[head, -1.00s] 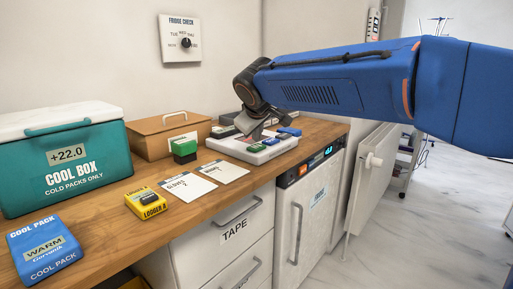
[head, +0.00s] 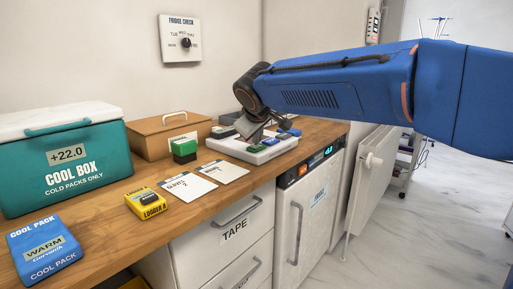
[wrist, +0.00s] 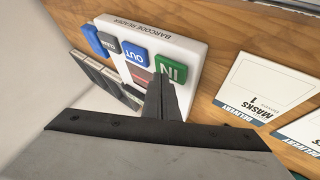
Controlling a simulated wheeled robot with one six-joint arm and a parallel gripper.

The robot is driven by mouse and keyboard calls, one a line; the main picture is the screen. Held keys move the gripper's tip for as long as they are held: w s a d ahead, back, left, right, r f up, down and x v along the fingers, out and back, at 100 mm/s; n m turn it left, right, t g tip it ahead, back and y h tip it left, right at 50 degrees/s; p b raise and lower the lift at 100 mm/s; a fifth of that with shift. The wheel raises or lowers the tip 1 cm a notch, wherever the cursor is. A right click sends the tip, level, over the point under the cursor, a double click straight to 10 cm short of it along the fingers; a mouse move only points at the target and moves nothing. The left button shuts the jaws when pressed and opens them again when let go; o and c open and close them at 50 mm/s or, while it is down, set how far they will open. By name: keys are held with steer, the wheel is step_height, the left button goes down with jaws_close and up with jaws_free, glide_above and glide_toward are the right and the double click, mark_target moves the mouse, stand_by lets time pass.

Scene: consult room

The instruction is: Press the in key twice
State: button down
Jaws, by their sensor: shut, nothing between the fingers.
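The white barcode reader (head: 226,147) lies on the wooden counter. In the wrist view its panel (wrist: 196,50) shows the green IN key (wrist: 171,68), the blue OUT key (wrist: 133,54), a dark key and another blue key in a row. My gripper (wrist: 165,84) is shut and empty, its fingertips over the lower left part of the IN key. In the head view my gripper (head: 254,137) points down over the reader. The fingertips hide part of the IN key; I cannot tell whether they touch it.
Two delivery cards (head: 225,171) lie left of the reader, with a green-topped stamp (head: 184,147) behind them. A yellow logger (head: 149,203), teal cool box (head: 75,160) and blue cool pack (head: 44,249) stand further left. A wooden box (head: 150,137) is at the wall.

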mark_target(257, 148)
steer(key=shift+f, duration=0.45)
stand_by(0.5)
steer(key=shift+r, duration=0.95)
steer(key=shift+r, duration=2.5)
stand_by(0.8)
step_height(257, 148, up, 4)
steer(key=shift+f, duration=0.1)
stand_by(0.4)
